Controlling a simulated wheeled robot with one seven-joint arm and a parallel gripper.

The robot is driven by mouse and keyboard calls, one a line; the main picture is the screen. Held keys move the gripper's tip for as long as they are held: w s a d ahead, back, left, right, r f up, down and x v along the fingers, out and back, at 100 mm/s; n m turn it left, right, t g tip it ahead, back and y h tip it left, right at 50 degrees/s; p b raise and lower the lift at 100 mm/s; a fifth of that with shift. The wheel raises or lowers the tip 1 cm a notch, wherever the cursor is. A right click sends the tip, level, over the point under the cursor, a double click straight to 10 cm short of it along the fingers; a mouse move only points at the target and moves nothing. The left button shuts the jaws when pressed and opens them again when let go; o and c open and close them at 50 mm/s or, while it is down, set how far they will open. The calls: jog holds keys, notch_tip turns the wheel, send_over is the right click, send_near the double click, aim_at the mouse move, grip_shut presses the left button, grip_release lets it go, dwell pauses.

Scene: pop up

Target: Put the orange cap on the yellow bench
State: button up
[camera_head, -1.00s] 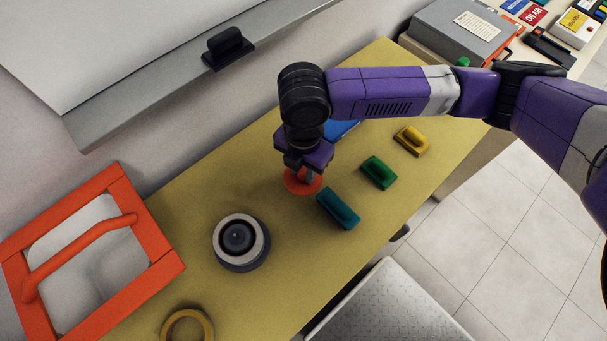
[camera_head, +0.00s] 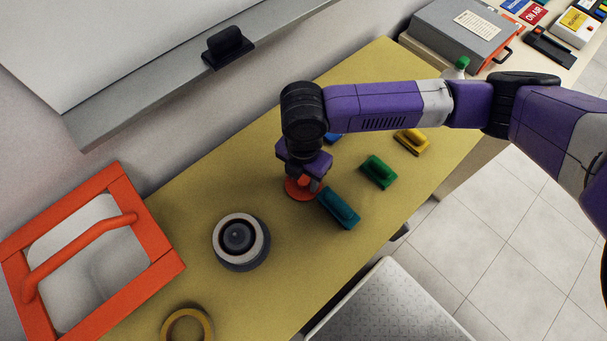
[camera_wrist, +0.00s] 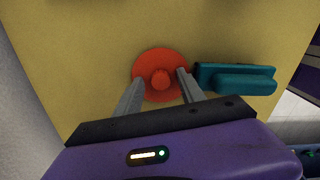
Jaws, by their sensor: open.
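The orange cap (camera_head: 294,190) is a round disc with a small knob, lying on the yellow bench (camera_head: 330,270). In the wrist view the cap (camera_wrist: 150,88) sits between the two fingers, its knob facing up. My gripper (camera_head: 306,182) is low over the cap, pointing down, with its fingers apart on either side of the knob. In the wrist view my gripper (camera_wrist: 160,86) is open, and I cannot tell whether the fingers touch the cap. Part of the cap is hidden by the gripper in the head view.
A teal block with a handle (camera_head: 338,208) lies close to the right of the cap. Green (camera_head: 379,172) and yellow (camera_head: 411,142) handled blocks lie farther right. A round grey device (camera_head: 240,242) stands at left, near an orange-framed panel (camera_head: 150,235). The bench's front middle is clear.

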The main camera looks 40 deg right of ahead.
aim_at(303, 180)
notch_tip(303, 180, up, 12)
jog(key=shift+r, duration=0.2)
dwell(0.4)
jog(key=w+a+r+m+t+y, duration=0.1)
jog(key=w+a+r+t+y, duration=0.15)
jog(key=a, duration=0.75)
jog(key=w+a+r+t+y, duration=0.1)
jog(key=w+a+r+y, duration=0.25)
jog(key=a, duration=0.55)
jog(key=w+a+r+m+t+y, duration=0.3)
jog(key=a+r+m+t+y, duration=0.55)
jog(key=r, duration=0.45)
jog(key=s+d+f+m+t+h, duration=0.4)
jog(key=s+d+f+m+h, duration=0.6)
jog(key=d+f+m+h, duration=0.3)
jog(key=s+d+f+n, duration=0.1)
jog(key=s+d, duration=0.5)
jog(key=s, duration=0.4)
jog(key=s+d+f+g+h, duration=0.1)
jog(key=s+d, duration=0.4)
jog(key=s, duration=0.5)
jog(key=shift+d+f+n, duration=0.35)
jog(key=shift+d+f, duration=0.05)
jog(key=shift+f, duration=0.15)
